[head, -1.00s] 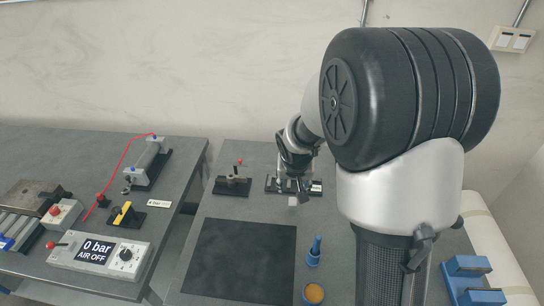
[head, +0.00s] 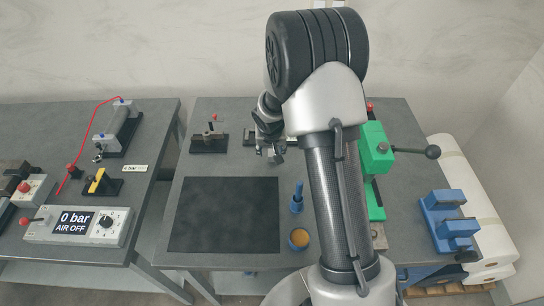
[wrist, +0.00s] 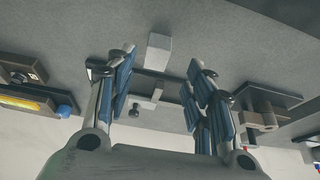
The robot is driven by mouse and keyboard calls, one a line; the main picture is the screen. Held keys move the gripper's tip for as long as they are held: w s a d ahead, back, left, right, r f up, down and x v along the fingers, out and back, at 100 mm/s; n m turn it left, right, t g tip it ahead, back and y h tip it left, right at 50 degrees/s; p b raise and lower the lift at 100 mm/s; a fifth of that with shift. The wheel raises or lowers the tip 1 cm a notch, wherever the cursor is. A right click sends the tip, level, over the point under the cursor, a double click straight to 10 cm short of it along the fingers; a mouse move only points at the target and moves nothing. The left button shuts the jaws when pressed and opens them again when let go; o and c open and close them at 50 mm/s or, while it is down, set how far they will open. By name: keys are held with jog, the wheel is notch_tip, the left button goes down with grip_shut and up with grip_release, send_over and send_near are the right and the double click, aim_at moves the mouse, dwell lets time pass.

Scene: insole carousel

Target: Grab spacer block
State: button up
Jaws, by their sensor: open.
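A small pale grey block (wrist: 158,52), which looks like the spacer block, sits on the grey table in the wrist view. It lies just beyond the gap between my fingertips, apart from both fingers. My gripper (wrist: 160,78) is open and empty, with blue-padded fingers on either side of the view. In the head view my gripper (head: 271,156) hangs over the back part of the table, and I cannot make out the block clearly there.
A dark fixture (head: 248,139) stands behind my gripper, with a black-based clamp (head: 209,142) to its left. A black mat (head: 224,215), a blue tool (head: 297,198) and a round cup (head: 299,238) are nearer. A green press (head: 375,150) stands right of my arm.

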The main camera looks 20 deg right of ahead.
aim_at(272, 152)
jog(key=x, duration=0.4)
jog(key=shift+d+f+b, duration=0.15)
jog(key=shift+d+b, duration=0.1)
jog(key=shift+b, duration=0.15)
jog(key=shift+c, duration=0.3)
grip_shut()
